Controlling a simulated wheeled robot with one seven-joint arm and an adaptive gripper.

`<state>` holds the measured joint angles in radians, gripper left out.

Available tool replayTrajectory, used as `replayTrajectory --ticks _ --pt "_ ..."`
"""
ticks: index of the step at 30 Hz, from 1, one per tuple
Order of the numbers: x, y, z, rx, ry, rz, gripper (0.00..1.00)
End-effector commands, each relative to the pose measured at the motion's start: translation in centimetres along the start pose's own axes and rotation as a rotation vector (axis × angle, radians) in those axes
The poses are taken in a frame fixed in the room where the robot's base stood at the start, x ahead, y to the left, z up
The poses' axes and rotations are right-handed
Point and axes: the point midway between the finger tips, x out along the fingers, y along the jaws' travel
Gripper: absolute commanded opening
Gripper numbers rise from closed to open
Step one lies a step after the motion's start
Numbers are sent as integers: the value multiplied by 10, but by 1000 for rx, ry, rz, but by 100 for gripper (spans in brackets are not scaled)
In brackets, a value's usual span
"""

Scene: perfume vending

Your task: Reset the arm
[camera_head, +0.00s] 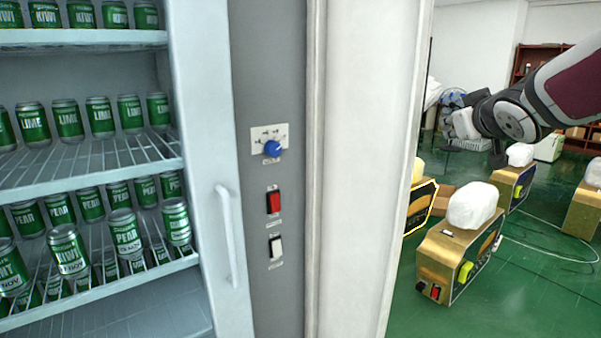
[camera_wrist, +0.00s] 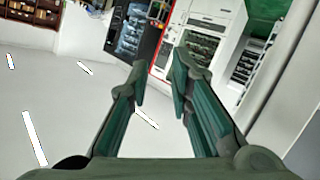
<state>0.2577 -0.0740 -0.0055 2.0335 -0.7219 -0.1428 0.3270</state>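My arm (camera_head: 562,85) reaches in from the right edge in the head view, raised above the green floor and the gold boxes. In the wrist view my gripper (camera_wrist: 161,80) has its two green fingers spread apart, with nothing between them. Past the fingertips are pale floor and, farther off, vending machines. In the head view the fingers cannot be made out clearly at the arm's far end.
A cabinet with wire shelves of green cans (camera_head: 126,228) fills the left. Its handled door edge (camera_head: 230,240), control panel (camera_head: 270,200) and white pillar (camera_head: 366,160) stand centrally. Gold boxes topped with white lumps (camera_head: 474,205) stand on the green floor (camera_head: 540,290).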

Motion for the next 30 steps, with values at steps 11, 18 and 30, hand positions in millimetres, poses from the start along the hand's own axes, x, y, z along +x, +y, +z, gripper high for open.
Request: replayTrajectory --ticks 11,18,30 --pt "-197 -68 124 167 -531 -41 20" --pt "-300 -124 193 209 -790 -205 20" --pt "-339 -147 218 216 -889 -288 20"
